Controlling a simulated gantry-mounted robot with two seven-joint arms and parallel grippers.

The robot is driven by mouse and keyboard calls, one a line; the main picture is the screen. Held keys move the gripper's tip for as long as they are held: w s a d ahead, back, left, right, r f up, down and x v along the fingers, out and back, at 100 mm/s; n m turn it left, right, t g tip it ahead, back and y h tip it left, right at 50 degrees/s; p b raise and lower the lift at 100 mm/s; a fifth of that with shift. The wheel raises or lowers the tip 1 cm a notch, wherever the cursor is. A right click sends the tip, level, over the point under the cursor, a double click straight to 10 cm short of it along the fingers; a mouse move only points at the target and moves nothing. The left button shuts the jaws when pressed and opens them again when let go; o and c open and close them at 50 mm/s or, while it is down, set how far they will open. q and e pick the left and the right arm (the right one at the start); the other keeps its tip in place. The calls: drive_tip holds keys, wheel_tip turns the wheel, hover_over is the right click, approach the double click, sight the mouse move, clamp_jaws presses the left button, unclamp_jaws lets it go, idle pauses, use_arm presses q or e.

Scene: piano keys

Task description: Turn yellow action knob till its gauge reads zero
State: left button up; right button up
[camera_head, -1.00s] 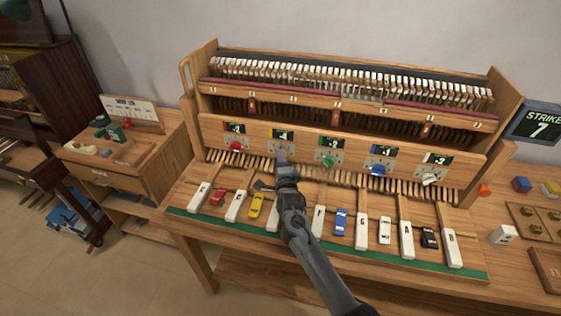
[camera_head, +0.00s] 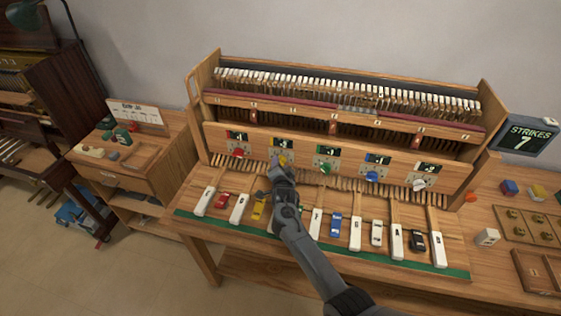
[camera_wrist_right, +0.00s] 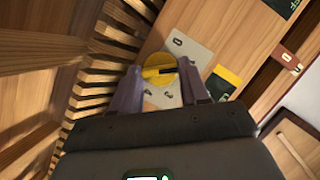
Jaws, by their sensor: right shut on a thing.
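The yellow knob (camera_wrist_right: 153,73) is a round disc with a dark bar mark, on a pale plate (camera_wrist_right: 187,50) in the right wrist view. In the head view only a bit of the yellow knob (camera_head: 283,160) shows by my gripper. My right gripper (camera_wrist_right: 162,88) has a finger on each side of the knob and is shut on it; it also shows in the head view (camera_head: 278,163). The knob's gauge (camera_head: 284,146) is the dark display above it, with a yellow corner. Its reading is too small to tell. My left gripper is not in view.
A red knob (camera_head: 238,153) is to the left; green (camera_head: 326,168), blue (camera_head: 372,176) and white (camera_head: 419,184) knobs are to the right, each under its own gauge. White keys (camera_head: 355,233) and toy cars, including a blue car (camera_head: 335,224), lie below, near my forearm.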

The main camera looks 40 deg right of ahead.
drive_tip(key=shift+w+a+r+n+g+h+p, duration=0.2)
drive_tip(key=shift+n+g+h, duration=0.25)
drive_tip(key=shift+n+g, duration=0.95)
drive_tip(key=shift+w+f+n+g+h+p, duration=0.1)
drive_tip(key=shift+n+g+h+p, duration=0.35)
drive_tip(key=shift+n, duration=1.55)
drive_tip(key=shift+g, duration=0.35)
drive_tip(key=o, duration=1.1)
drive_tip(key=shift+c, duration=0.2)
drive_tip(key=shift+r, duration=0.1)
